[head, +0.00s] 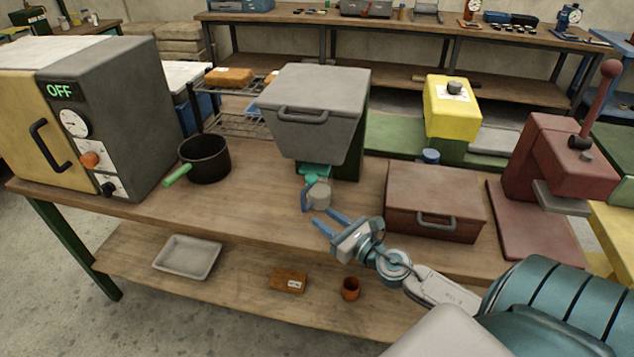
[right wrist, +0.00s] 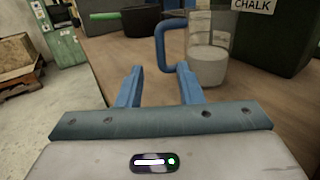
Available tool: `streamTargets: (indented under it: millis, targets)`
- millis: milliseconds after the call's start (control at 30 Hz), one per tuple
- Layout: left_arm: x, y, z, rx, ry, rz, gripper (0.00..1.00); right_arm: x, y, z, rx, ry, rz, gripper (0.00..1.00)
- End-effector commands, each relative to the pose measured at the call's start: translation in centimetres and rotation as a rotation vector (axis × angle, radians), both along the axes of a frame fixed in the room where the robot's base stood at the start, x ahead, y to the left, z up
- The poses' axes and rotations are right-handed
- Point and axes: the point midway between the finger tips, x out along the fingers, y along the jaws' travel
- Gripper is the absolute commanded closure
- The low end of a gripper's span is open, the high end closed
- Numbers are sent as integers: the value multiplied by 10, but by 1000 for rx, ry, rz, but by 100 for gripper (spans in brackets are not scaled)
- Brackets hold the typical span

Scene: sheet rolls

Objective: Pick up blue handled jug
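A small jug (head: 320,194) with a grey-white body and a blue handle (head: 305,198) stands upright on the wooden workbench, in front of the grey lidded box. In the right wrist view the jug (right wrist: 208,62) is see-through with pale contents, and its blue handle (right wrist: 162,50) points left. My right gripper (head: 326,220) is open and empty, just in front of the jug, with its blue fingers towards it. In the right wrist view the handle shows beyond the gap between the fingertips (right wrist: 158,72), nearer the right finger. My left gripper is not in view.
A grey lidded box (head: 312,110) stands behind the jug. A brown case (head: 434,205) is to its right and a black pot (head: 208,160) with a green handle to its left. The workbench (head: 240,205) is clear left of the jug.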

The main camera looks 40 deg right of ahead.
Motion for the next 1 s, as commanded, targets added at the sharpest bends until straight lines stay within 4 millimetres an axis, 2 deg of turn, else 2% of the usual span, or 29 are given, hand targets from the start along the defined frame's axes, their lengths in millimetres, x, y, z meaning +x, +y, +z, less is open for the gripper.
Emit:
streamTargets:
  millis: [33, 100, 433, 700, 1000]
  targets:
    - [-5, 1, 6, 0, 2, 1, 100, 7, 1, 6, 4, -2, -2, 67]
    - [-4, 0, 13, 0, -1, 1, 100, 17, 2, 6, 4, -2, -3, 67]
    - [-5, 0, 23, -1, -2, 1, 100, 40, 6, 4, 4, -1, -1, 67]
    - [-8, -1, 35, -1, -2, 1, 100, 75, 10, 4, 5, -1, -2, 67]
    - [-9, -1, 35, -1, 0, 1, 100, 83, 12, 2, 3, 0, 0, 67]
